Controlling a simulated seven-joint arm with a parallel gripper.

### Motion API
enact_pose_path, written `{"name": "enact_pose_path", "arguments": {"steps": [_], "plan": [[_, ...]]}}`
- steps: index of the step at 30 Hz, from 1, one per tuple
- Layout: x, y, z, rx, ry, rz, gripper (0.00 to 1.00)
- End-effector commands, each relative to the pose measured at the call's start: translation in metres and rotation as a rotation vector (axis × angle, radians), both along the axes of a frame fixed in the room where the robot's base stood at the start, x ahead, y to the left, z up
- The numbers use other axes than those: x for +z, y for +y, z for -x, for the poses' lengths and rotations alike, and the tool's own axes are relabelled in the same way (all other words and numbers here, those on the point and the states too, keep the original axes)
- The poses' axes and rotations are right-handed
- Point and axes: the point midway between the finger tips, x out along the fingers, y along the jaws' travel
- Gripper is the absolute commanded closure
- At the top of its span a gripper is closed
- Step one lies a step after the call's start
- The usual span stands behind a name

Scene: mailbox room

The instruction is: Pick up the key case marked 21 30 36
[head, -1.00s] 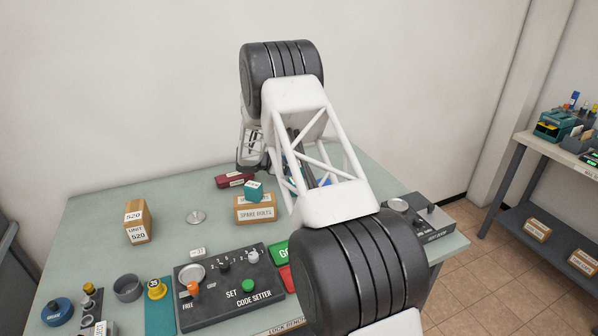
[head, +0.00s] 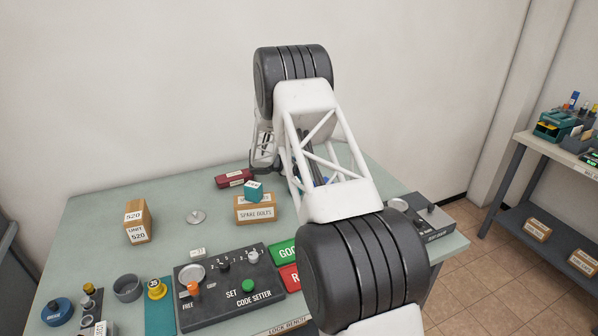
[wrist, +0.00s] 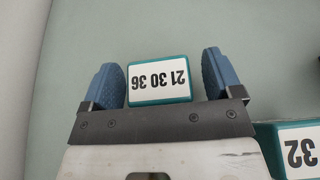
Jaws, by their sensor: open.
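The key case marked 21 30 36 (wrist: 159,80) is a teal block with a white label on top. In the wrist view it lies on the grey-green bench between the two blue fingers of my gripper (wrist: 168,78), with a gap on each side. Its label reads upside down there. My gripper is open and holds nothing. In the head view my arm hides the fingers and I cannot make out this case.
In the wrist view another teal case labelled 32 (wrist: 300,152) lies close at lower right. In the head view a red case (head: 234,178), a box of spare bolts (head: 255,212) with a teal case (head: 253,191) on it, and the code setter (head: 230,287) share the bench.

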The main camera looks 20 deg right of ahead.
Motion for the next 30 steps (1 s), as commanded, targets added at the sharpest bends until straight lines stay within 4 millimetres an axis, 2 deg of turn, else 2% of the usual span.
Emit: {"name": "enact_pose_path", "arguments": {"steps": [12,23,30], "plan": [[-0.0001,0.0003,0.0001,0.0,0.0,0.0,0.15],[-0.0001,0.0004,0.0001,0.0,0.0,0.0,0.7],[0.0006,0.0003,0.0,0.0,0.0,0.0,0.7]]}}
